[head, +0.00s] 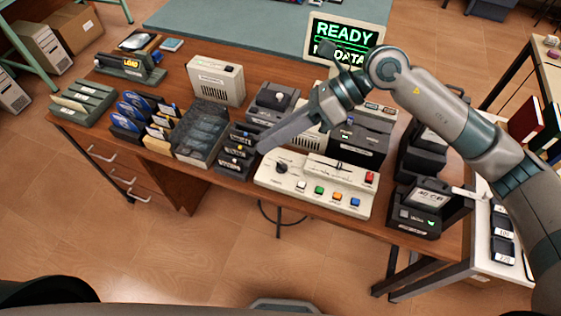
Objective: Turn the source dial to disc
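A cream control panel (333,201) lies near the front edge of the wooden desk. A black round dial (281,168) sits at its upper left; its markings are too small to read. The panel also has a slider (339,167), a red switch (369,178) and several coloured buttons. My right gripper (262,150) reaches in from the right, its fingers pointing left and down. Its tips appear just up and left of the dial, apart from it in the picture. The fingers overlap edge-on, so any gap between them is hidden. My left gripper is not in view.
A monitor (347,32) at the back shows READY and a partly hidden line with DATA. Dark disc units (237,150) stand left of the panel, and a black device (414,219) stands right. Drives crowd behind it. Bare desk is narrow at the front.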

